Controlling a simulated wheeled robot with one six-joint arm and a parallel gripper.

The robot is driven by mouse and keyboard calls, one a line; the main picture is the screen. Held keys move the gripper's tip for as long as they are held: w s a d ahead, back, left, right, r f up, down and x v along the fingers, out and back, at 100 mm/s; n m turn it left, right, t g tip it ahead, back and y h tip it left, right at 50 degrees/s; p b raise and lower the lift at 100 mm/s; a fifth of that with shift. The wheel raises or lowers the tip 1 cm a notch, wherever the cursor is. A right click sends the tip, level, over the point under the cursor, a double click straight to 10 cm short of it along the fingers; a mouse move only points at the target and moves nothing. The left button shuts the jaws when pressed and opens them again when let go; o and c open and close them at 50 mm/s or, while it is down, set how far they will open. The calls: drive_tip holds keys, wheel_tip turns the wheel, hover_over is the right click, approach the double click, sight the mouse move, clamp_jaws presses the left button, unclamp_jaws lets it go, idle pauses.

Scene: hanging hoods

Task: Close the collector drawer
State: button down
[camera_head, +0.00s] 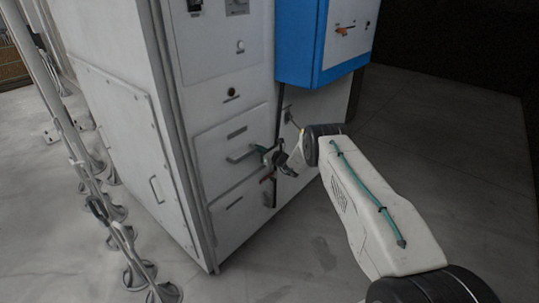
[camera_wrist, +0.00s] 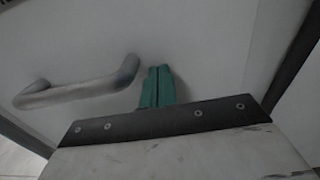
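A grey cabinet (camera_head: 215,85) has two drawer fronts, one above the other. The upper drawer front (camera_head: 215,143) has a bar handle (camera_head: 240,156), and the lower one (camera_head: 224,212) sits beneath it. Which is the collector drawer, I cannot tell. Both look nearly flush with the cabinet; a small gap is hard to judge. My gripper (camera_head: 262,149) is at the right end of the upper handle. In the wrist view its teal fingers (camera_wrist: 157,87) are together, with nothing visible between them, pointing at the pale front just right of the handle (camera_wrist: 80,90). Contact is unclear.
A blue box (camera_head: 298,45) with an orange switch juts out above right of the drawers. A pale panel (camera_head: 315,98) lies right of them, behind my wrist. Metal posts with round feet (camera_head: 115,213) stand at left. The floor at right is clear.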

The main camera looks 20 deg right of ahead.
drive_tip(key=v, duration=1.4)
drive_tip(key=s+a+f+n+g+y, duration=0.2)
drive_tip(key=s+a+n+g+y, duration=0.1)
drive_tip(key=s+a+n+g, duration=0.3)
drive_tip(key=s+a+r+n+g+y, duration=0.1)
drive_tip(key=s+a+r+n+g, duration=0.4)
drive_tip(key=s+r, duration=0.35)
drive_tip(key=s+a+r+n+g, duration=0.45)
drive_tip(key=s+r, duration=0.25)
drive_tip(key=r, duration=0.2)
drive_tip(key=s+r+n+h, duration=0.4)
drive_tip(key=s+r, duration=0.4)
drive_tip(key=s, duration=0.4)
drive_tip(key=s+d+r+n+h, duration=0.1)
drive_tip(key=s+r+n+h, duration=0.3)
drive_tip(key=s, duration=0.9)
drive_tip(key=s+r+n+t+h, duration=0.1)
drive_tip(key=s+r+n+h, duration=0.3)
drive_tip(key=s+r+n, duration=0.3)
drive_tip(key=shift+s+d+r, duration=0.2)
drive_tip(key=shift+s+r, duration=2.45)
drive_tip(key=shift+s, duration=0.3)
